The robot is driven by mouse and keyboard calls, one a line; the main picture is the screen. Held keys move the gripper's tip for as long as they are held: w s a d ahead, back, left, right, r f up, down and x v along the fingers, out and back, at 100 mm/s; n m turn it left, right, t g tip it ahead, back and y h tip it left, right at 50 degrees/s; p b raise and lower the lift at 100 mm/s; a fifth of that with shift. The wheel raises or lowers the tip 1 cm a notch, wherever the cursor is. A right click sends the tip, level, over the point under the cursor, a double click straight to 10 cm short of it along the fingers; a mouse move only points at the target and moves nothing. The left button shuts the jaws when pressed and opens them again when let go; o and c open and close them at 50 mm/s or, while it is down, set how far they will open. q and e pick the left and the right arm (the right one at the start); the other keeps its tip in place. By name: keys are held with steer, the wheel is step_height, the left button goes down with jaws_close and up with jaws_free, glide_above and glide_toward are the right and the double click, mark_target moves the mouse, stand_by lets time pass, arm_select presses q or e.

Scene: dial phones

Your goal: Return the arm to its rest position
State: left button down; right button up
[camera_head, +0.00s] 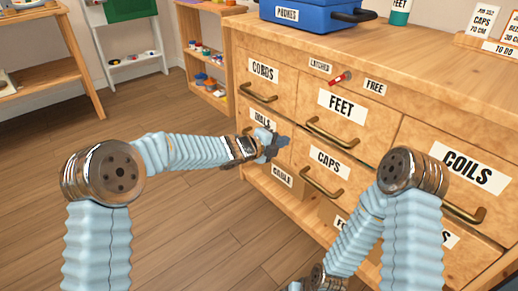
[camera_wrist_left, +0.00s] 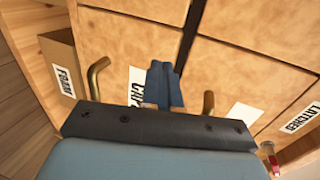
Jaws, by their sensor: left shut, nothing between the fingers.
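My left arm comes in from the left in the head view, and its gripper (camera_head: 277,144) is in front of the wooden cabinet (camera_head: 365,144), beside the drawer whose label is partly hidden. The left gripper is shut and empty.
Brass handles stick out from the drawers, such as the FEET handle (camera_head: 331,134) and the CAPS handle (camera_head: 321,184). A blue case (camera_head: 309,14) stands on top. The wooden floor (camera_head: 190,225) at the left is clear.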

arm_select(q)
steer(key=v, duration=0.8)
steer(key=s+a+f+n+g+y+p, duration=0.1)
steer(key=s+a+f+n+y+p, duration=0.1)
steer(key=s+a+f+n+p, duration=0.45)
steer(key=s+a+f+n+g+y+p, duration=0.1)
steer(key=s+a+f+n+y, duration=0.2)
steer(key=f+n, duration=0.7)
steer(key=s+a+f+n+g+y+p, duration=0.1)
steer(key=s+a+f+n+g+p, duration=0.1)
steer(key=s+a+f+n, duration=0.2)
steer(key=s+a+f+n+g+y+p, duration=0.1)
steer(key=s+a+f+n+g+p, duration=0.1)
steer(key=s+n, duration=0.8)
steer(key=s+a+f+g, duration=0.1)
steer(key=s+a+f, duration=0.1)
steer(key=s, duration=0.6)
steer(key=shift+a+g+y, duration=0.3)
arm_select(e)
step_height(320, 180, up, 11)
steer(key=shift+s+a, duration=0.2)
steer(key=shift+a, duration=0.15)
arm_select(q)
steer(key=shift+w, duration=0.1)
arm_select(e)
steer(key=shift+c, duration=0.4)
